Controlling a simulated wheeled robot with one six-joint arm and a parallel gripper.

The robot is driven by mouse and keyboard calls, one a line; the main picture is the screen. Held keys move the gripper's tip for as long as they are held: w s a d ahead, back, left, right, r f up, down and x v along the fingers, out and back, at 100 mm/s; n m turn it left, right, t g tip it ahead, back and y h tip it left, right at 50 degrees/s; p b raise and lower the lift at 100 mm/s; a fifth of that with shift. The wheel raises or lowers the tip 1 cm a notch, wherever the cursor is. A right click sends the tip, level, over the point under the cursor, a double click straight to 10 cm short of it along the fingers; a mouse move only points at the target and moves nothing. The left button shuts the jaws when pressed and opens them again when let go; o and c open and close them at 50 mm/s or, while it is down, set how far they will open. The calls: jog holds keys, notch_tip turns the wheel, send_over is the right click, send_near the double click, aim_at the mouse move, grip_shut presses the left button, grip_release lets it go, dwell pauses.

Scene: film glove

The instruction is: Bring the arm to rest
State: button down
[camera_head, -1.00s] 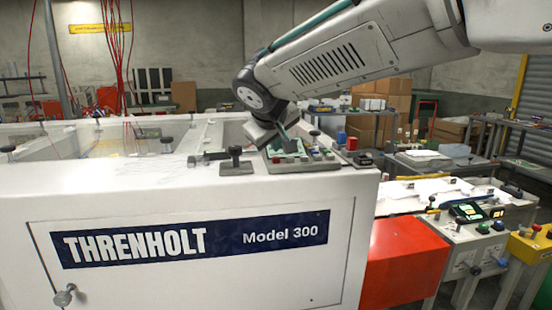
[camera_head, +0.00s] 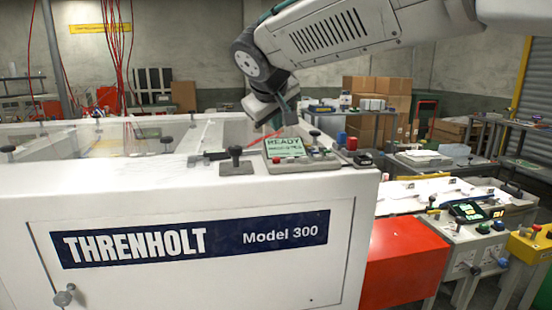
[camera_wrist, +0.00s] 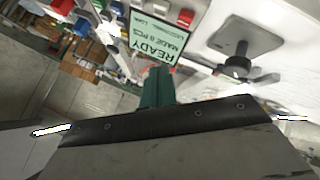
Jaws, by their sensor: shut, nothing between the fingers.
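My grey-white arm reaches in from the upper right in the head view, with the wrist bent down above the white THRENHOLT Model 300 machine (camera_head: 110,205). My gripper (camera_head: 286,112) is shut and empty, held above the control panel; its dark green fingers also show in the wrist view (camera_wrist: 157,82). The panel's green screen (camera_head: 284,146) reads READY. In the wrist view the screen (camera_wrist: 158,38) lies just beyond the fingertips, and its lower lines include "MADE 8 PCS". The fingers look clear of the panel.
A black knob on a grey plate (camera_head: 235,158) stands left of the screen. Red and blue buttons (camera_head: 351,143) are to its right. A red box (camera_head: 405,250) adjoins the machine. Cardboard boxes (camera_head: 378,105) are stacked behind. The space above the machine is open.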

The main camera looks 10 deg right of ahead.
dwell(0.4)
jog(key=s+d+f+m+g+y, duration=0.1)
jog(key=s+d+f+g, duration=0.1)
jog(key=s+f, duration=0.4)
jog(key=s+d+f+m+g+y, duration=0.1)
jog(key=s+d+f, duration=0.3)
jog(key=s, duration=1.3)
jog(key=s+d+f+m+g+y, duration=0.1)
jog(key=s+d+f+g, duration=0.3)
jog(key=s+f, duration=0.5)
jog(key=s+m, duration=0.1)
jog(key=s, duration=0.2)
jog(key=shift+s+m, duration=0.15)
jog(key=shift+m, duration=0.15)
jog(key=shift+d, duration=0.1)
